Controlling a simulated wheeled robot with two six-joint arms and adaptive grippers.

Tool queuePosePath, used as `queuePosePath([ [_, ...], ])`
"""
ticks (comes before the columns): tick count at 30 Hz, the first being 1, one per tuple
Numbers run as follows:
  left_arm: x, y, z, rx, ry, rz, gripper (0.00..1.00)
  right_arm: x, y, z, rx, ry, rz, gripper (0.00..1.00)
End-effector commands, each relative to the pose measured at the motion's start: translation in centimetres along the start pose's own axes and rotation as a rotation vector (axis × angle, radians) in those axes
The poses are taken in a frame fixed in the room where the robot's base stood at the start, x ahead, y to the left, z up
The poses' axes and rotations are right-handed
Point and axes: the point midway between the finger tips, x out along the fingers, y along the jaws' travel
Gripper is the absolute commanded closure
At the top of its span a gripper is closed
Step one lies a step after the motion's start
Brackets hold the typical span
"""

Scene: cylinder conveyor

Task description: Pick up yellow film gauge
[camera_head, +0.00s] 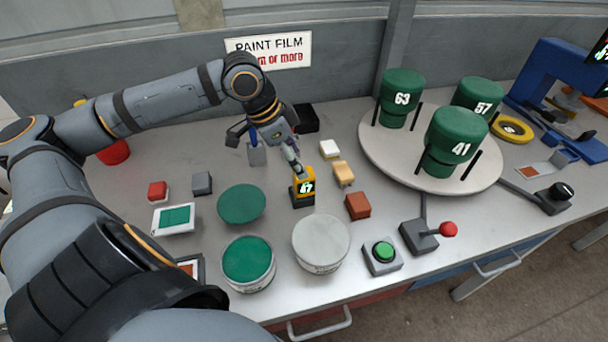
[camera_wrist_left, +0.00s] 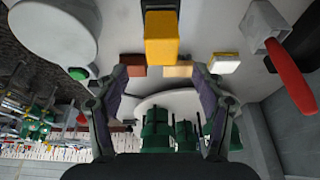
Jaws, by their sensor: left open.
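The yellow film gauge (camera_head: 304,183) stands upright on a small dark base on the workbench, with a lit "67" on its face. In the left wrist view the yellow gauge (camera_wrist_left: 161,40) shows near the top centre, beyond the fingertips. My left gripper (camera_head: 266,148) hangs just behind and above the gauge in the head view. In the left wrist view its two fingers (camera_wrist_left: 160,75) are spread wide with nothing between them. Whether a finger touches the gauge cannot be told. My right gripper is not in view.
A green-filled can (camera_head: 248,262) and a grey-lidded can (camera_head: 321,243) stand in front of the gauge. Small orange (camera_head: 343,173) and brown (camera_head: 358,206) blocks lie close to its right. A round turntable (camera_head: 385,162) bears green cylinders. A blue-handled scraper (camera_head: 256,148) is behind.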

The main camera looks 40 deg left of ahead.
Motion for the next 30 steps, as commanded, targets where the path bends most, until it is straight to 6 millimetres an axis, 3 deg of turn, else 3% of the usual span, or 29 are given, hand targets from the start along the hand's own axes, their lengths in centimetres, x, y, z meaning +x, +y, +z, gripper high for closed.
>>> queuePosePath([
  [1, -0.2, 0.1, -0.3, 0.000, 0.005, 0.008, 0.31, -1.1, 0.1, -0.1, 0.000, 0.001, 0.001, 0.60],
  [9, 1.7, 0.3, -0.4, -0.010, 0.004, 0.008, 0.31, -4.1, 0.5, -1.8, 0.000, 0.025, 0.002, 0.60],
  [15, 4.3, 0.1, -0.1, -0.006, 0.004, 0.001, 0.31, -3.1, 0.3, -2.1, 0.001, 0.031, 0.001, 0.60],
  [24, 5.3, 0.1, 0.1, -0.008, 0.000, 0.002, 0.31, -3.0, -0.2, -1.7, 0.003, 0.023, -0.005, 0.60],
  [30, 8.6, 0.1, 0.5, -0.009, 0.003, 0.006, 0.31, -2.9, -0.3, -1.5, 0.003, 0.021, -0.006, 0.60],
])
